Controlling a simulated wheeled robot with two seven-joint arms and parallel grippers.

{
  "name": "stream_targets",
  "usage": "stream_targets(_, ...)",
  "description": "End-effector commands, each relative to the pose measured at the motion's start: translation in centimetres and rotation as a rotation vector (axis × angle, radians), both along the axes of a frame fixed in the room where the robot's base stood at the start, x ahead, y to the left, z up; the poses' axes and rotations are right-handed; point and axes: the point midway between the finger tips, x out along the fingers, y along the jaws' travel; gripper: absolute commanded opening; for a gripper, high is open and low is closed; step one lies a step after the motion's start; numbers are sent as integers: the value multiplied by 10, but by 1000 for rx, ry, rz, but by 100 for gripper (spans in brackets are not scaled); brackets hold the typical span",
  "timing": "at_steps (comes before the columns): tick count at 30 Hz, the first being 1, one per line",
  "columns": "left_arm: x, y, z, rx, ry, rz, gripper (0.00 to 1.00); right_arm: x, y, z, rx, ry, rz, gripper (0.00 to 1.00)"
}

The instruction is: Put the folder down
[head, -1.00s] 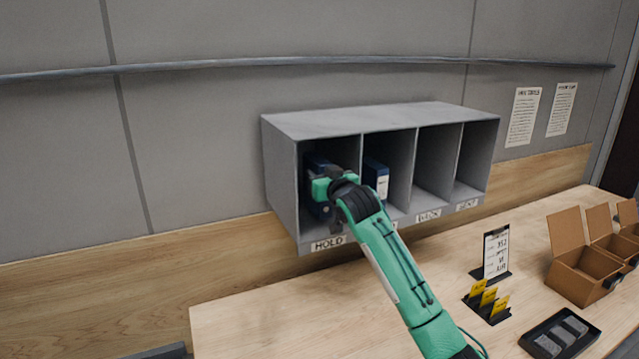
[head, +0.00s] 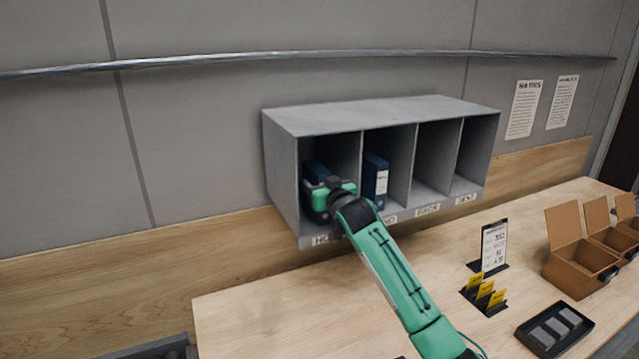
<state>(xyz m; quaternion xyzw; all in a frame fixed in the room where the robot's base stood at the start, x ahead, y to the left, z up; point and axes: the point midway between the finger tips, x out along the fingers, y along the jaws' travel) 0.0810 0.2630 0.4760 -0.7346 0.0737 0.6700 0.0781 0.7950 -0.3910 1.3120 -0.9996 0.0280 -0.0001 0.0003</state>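A dark blue folder (head: 317,171) stands in the leftmost compartment of the grey shelf unit (head: 375,117), the one labelled HOLD. My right gripper (head: 325,200) is at the mouth of that compartment, in front of the folder. The gripper and wrist cover the folder's lower front. The fingers are hidden, so I cannot tell whether they grip it or whether its bottom rests on the compartment floor. My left gripper does not show.
Another blue folder (head: 375,181) with a white label stands in the second compartment. The two right compartments look empty. On the wooden table (head: 270,315) are a clipboard stand (head: 494,248), yellow cards (head: 484,291), a black tray (head: 555,331) and open brown boxes (head: 580,268).

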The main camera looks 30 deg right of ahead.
Motion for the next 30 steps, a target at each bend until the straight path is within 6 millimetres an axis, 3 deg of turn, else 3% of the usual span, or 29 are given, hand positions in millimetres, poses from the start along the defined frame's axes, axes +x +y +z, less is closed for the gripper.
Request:
stream_targets(6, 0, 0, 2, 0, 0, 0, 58, 0, 0, 5, 0, -1, 0, 58)
stream_targets(10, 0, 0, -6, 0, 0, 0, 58, -12, 1, 0, 0, 0, 0, 58)
stream_targets(24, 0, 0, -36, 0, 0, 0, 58, -94, 5, 0, -2, -1, 0, 58)
stream_targets(30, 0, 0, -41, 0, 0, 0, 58, -114, 6, 2, 0, 0, -1, 58)
